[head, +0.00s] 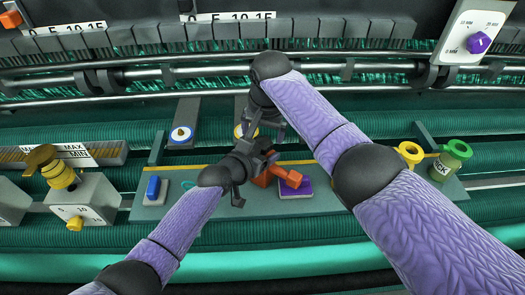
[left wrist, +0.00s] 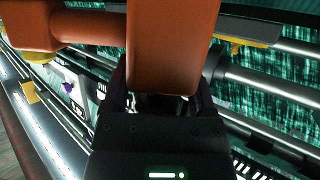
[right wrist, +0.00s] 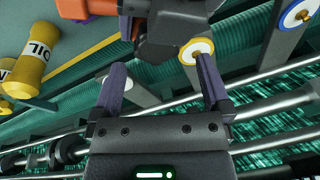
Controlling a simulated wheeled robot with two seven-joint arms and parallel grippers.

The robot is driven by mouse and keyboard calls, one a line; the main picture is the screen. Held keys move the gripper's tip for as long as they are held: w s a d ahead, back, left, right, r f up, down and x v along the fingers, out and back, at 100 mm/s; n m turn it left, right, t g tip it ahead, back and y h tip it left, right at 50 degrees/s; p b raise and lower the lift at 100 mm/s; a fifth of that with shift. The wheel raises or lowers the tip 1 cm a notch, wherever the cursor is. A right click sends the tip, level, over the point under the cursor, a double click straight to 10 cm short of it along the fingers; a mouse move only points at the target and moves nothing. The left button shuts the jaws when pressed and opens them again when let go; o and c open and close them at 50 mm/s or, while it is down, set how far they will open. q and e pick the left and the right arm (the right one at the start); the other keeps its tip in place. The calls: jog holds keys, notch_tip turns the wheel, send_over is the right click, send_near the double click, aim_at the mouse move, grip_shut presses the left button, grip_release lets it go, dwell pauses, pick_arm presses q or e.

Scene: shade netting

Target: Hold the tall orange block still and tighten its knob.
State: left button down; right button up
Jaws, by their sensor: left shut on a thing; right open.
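The tall orange block (head: 262,180) stands mid-bench, partly hidden by my left gripper (head: 246,165). In the left wrist view the block (left wrist: 172,45) sits between the jaws, and my left gripper is shut on it. An orange shaft (head: 282,174) runs sideways from the block to a thicker orange piece over a purple pad (head: 304,187). I cannot make out a knob for certain. My right gripper (head: 262,125) is just behind the left one. In the right wrist view its fingers (right wrist: 162,88) are apart, with nothing held between them and my dark left gripper beyond.
A yellow ring-topped container (head: 410,152) and a green bottle (head: 450,160) stand right. A brass-knobbed box (head: 62,178) is far left. Metal rails run behind.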

jog(key=shift+f, duration=1.3)
grip_shut()
jog(key=m+h, duration=0.1)
jog(key=m, duration=0.4)
jog(key=shift+a, duration=0.15)
jog(key=m, duration=0.3)
jog(key=shift+m+h, duration=0.3)
jog(key=shift+h, duration=0.1)
grip_release()
